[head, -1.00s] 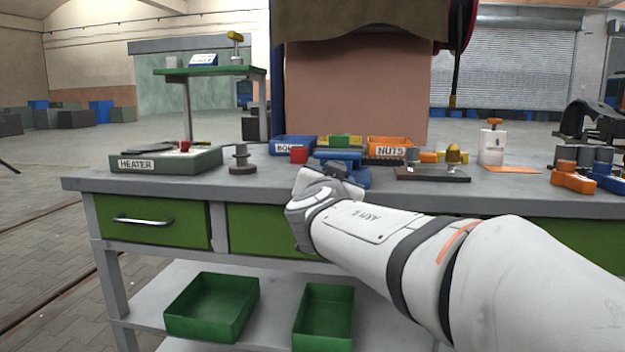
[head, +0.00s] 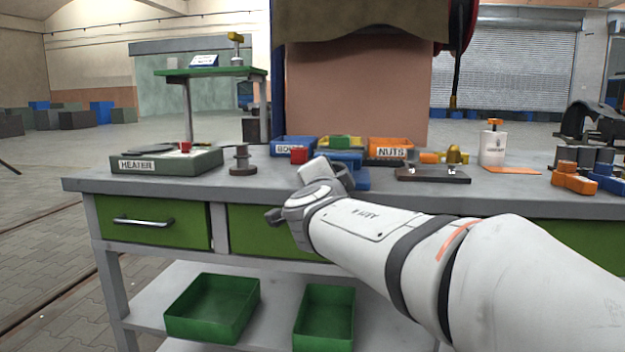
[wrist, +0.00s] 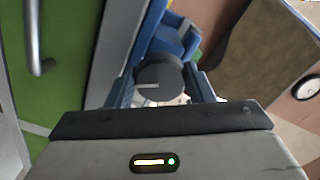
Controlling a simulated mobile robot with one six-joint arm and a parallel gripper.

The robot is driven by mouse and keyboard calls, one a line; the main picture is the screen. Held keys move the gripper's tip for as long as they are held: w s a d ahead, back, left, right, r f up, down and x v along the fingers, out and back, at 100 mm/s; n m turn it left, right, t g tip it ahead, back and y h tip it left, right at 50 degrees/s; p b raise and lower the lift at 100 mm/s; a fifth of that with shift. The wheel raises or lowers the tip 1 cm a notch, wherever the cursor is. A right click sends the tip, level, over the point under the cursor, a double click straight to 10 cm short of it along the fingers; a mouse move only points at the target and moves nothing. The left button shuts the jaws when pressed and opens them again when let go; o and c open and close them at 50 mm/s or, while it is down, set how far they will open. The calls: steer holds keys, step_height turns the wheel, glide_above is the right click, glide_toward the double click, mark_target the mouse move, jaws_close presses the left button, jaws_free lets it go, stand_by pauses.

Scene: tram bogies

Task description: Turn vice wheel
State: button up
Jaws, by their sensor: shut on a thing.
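The blue vice (head: 360,176) sits at the front of the bench, partly hidden behind my wrist in the head view. Its blue body also shows in the wrist view (wrist: 178,38). The vice wheel (wrist: 160,74), a dark round knob with a pale line across its face, lies between my fingers in the wrist view. My gripper (wrist: 162,88) is shut on the wheel, one finger on each side. In the head view my arm hides the wheel and fingertips.
Blue (head: 292,147) and orange (head: 391,146) bins stand behind the vice. A heater box (head: 166,160) and a dark spool (head: 242,160) are to the left. A green drawer with a handle (head: 143,221) is below the bench top. Green trays (head: 211,307) stand on the lower shelf.

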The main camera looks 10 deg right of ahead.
stand_by(0.6)
steer(key=o, duration=1)
steer(key=shift+s, duration=0.1)
